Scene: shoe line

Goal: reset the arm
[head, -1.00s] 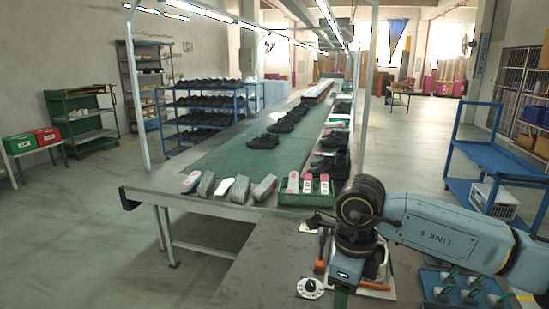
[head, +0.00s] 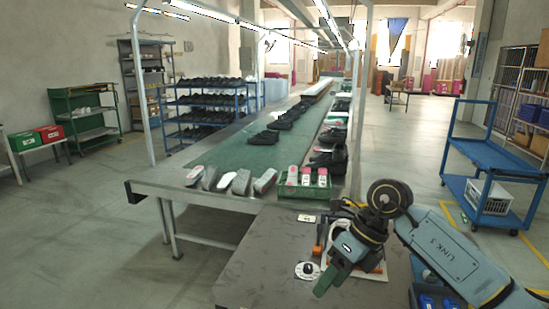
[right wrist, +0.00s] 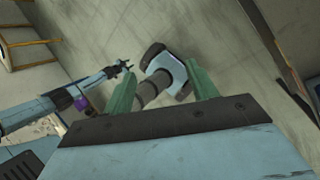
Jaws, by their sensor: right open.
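My right gripper (head: 327,281) is over the front right part of the dark work table (head: 262,250) in the head view. It tilts down to the left and holds nothing. In the right wrist view its two green fingers (right wrist: 160,88) stand wide apart with grey floor behind them. My left gripper does not show in the head view. A slim blue arm-like part is at the left of the right wrist view; I cannot tell what it is.
A white round item (head: 307,271) and an orange-handled tool (head: 318,247) lie near the gripper. A green crate (head: 304,191) with insoles stands on the line's near end beside several loose insoles. A blue cart (head: 490,157) stands right. The table's left part is clear.

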